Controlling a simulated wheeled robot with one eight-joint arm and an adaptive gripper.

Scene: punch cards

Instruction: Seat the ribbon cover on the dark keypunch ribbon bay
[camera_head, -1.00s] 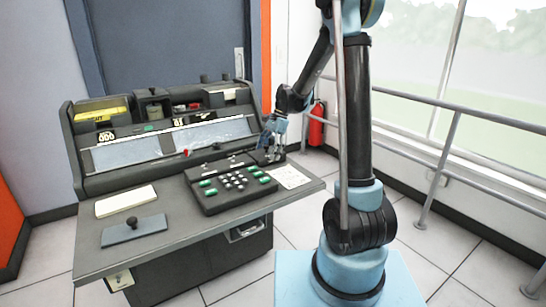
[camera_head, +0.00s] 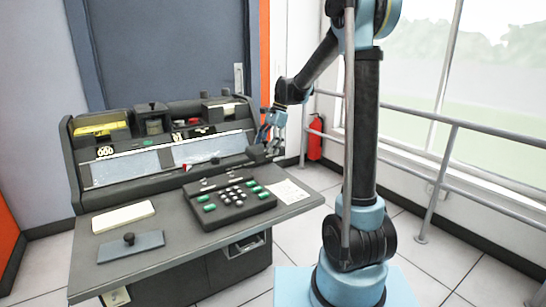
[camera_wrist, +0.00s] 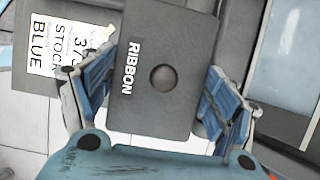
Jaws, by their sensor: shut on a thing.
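The ribbon cover (camera_wrist: 150,55) is a grey plate with a round knob and the word RIBBON in the wrist view. It lies between the two blue fingers of my gripper (camera_wrist: 160,95), which is shut on it. In the head view my gripper (camera_head: 270,140) is at the right end of the dark keypunch (camera_head: 80,190). The dark cover (camera_head: 257,153) is small there, raised above the desk's right end. Recessed bays line the keypunch top; one holds a spool (camera_head: 153,127). I cannot tell for sure which bay is the ribbon bay.
The desk (camera_head: 170,260) carries a keypad (camera_head: 230,203), a pale pad (camera_head: 123,217) and a blue-grey plate with a knob (camera_head: 130,246). A printed card lies at the desk's right (camera_head: 291,191). A railing (camera_head: 470,128) and fire extinguisher (camera_head: 315,138) stand behind at right.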

